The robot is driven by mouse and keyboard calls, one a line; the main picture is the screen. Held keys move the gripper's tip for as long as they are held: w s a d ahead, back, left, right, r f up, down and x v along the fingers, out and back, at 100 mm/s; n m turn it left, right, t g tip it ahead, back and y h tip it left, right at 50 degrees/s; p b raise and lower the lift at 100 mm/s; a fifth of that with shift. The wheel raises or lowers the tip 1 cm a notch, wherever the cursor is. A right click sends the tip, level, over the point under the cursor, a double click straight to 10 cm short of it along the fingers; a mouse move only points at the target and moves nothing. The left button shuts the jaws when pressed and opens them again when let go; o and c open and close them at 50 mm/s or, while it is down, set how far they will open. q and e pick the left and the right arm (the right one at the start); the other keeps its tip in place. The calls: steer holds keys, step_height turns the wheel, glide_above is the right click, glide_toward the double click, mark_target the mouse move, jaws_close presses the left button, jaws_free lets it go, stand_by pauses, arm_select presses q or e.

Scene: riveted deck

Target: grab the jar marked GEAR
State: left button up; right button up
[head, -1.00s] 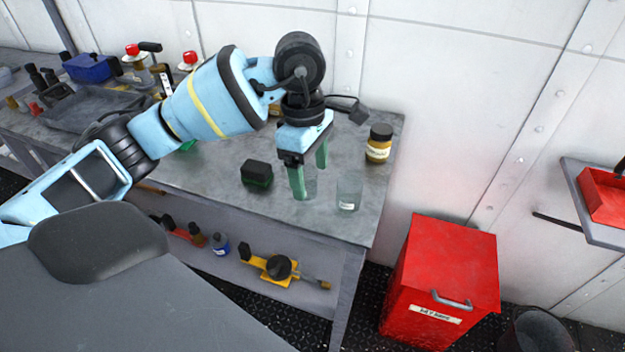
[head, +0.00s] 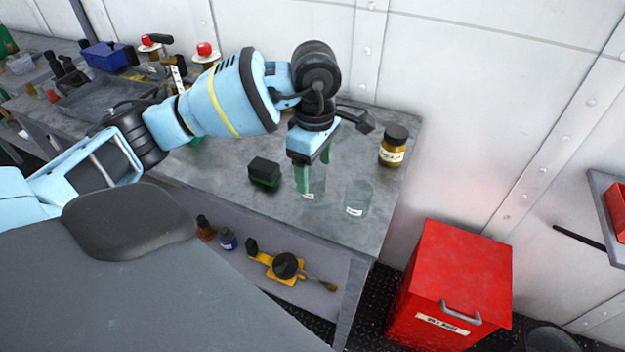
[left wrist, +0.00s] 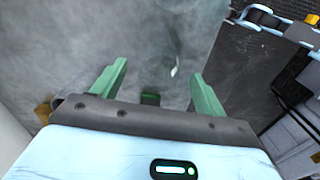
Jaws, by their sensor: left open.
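Two clear glass jars stand on the grey metal bench. The left jar (head: 316,188) is at my left gripper (head: 315,173), and the right jar (head: 358,198) stands apart to its right. An amber jar (head: 393,149) with a black lid stands further back. All have white labels, too small to read, so I cannot tell which says GEAR. My left gripper is open and points down, its green fingers overlapping the left jar's upper part. I cannot tell whether they touch it. In the left wrist view, a faint glass shape with a white label (left wrist: 175,69) shows beyond the open fingers.
A black-and-green block (head: 264,171) lies left of the gripper. A red bin (head: 455,275) stands on the floor right of the bench. A shelf below holds a yellow tool (head: 283,268). Bench space (head: 225,165) further left is partly clear.

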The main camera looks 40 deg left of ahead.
mark_target(313, 176)
arm_select(q)
steer(key=shift+a+f, duration=0.2)
steer(key=shift+f, duration=1.35)
steer(key=c, duration=1.1)
